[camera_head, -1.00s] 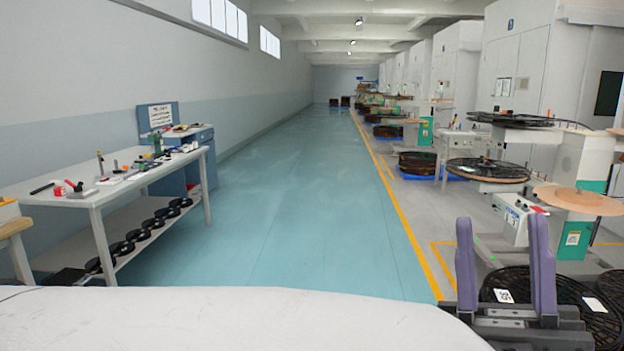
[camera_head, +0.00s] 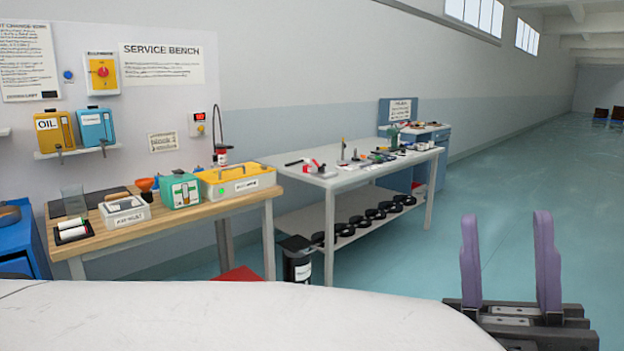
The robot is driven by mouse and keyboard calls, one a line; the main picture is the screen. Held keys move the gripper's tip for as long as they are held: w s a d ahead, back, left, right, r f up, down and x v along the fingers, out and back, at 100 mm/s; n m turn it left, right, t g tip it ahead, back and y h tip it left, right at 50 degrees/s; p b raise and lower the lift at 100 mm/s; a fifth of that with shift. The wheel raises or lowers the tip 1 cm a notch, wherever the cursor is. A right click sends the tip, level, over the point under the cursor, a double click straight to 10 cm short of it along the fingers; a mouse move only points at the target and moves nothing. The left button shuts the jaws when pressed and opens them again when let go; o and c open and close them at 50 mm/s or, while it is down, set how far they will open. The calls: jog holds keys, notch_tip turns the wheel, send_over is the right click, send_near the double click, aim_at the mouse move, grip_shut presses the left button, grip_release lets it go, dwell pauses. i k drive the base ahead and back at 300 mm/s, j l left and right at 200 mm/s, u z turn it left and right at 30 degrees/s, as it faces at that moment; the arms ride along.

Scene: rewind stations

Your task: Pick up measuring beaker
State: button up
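A clear grey, see-through vessel that looks like the measuring beaker (camera_head: 74,200) stands upright at the back left of the wooden service bench (camera_head: 170,222). It is small in view and its markings cannot be made out. My gripper (camera_head: 510,255) is at the lower right, with its two purple fingers apart and nothing between them. It is far from the bench, over open floor in the picture.
On the bench are a white tray box (camera_head: 124,211), a green device (camera_head: 180,190), a yellow box (camera_head: 236,179) and an orange funnel (camera_head: 146,184). A white tool table (camera_head: 350,171) adjoins it. A red object (camera_head: 238,274) lies below. Teal floor at right is clear.

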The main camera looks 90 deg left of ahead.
aim_at(73, 196)
jog(key=u, duration=3.95)
